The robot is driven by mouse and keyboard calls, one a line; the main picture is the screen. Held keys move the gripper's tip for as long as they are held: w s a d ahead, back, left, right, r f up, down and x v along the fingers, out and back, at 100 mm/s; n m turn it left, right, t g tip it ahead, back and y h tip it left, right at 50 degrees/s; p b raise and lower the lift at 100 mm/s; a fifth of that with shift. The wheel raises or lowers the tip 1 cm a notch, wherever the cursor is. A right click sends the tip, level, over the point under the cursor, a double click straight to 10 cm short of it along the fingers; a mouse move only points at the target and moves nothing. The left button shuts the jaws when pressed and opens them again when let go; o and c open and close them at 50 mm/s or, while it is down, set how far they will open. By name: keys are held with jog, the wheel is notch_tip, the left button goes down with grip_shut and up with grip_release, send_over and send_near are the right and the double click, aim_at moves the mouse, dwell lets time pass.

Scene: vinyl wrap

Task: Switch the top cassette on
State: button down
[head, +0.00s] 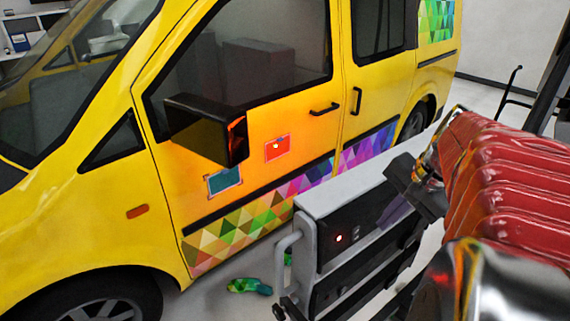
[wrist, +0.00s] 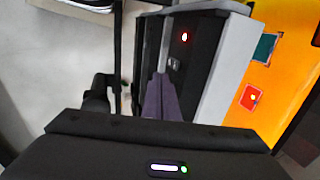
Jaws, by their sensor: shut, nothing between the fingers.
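The top cassette (head: 330,255) is a dark panel in a pale grey frame, standing beside the yellow van. A small red light (head: 338,238) glows on its face, and it also shows in the wrist view (wrist: 184,37). A small switch (head: 356,232) sits right of the light; in the wrist view the switch (wrist: 174,66) is just beyond my fingertips. My gripper (head: 385,222) is shut and empty, its purplish fingers in front of the cassette's face. In the wrist view the fingers (wrist: 160,82) point towards the switch; whether they touch it I cannot tell.
A lower dark cassette (head: 325,290) sits beneath, with a grey handle (head: 283,262) at the frame's left end. The yellow van (head: 265,175) stands behind, with a teal patch (head: 224,181) and a red patch (head: 277,147) on its door. Colourful scrap (head: 248,286) lies on the floor.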

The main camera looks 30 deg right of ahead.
notch_tip(320, 180, up, 6)
jog(key=shift+s, duration=0.45)
jog(key=shift+r, duration=0.1)
jog(key=a+f+n, duration=0.3)
jog(key=a+n, duration=0.5)
jog(key=a, duration=0.5)
jog(key=a+f+n+t, duration=0.1)
jog(key=a+f+n, duration=0.3)
jog(key=a, duration=0.9)
jog(key=shift+f+n+t+h, duration=0.3)
jog(key=shift+n+h, duration=0.1)
jog(key=shift+n, duration=1.5)
jog(key=shift+s+a, duration=0.1)
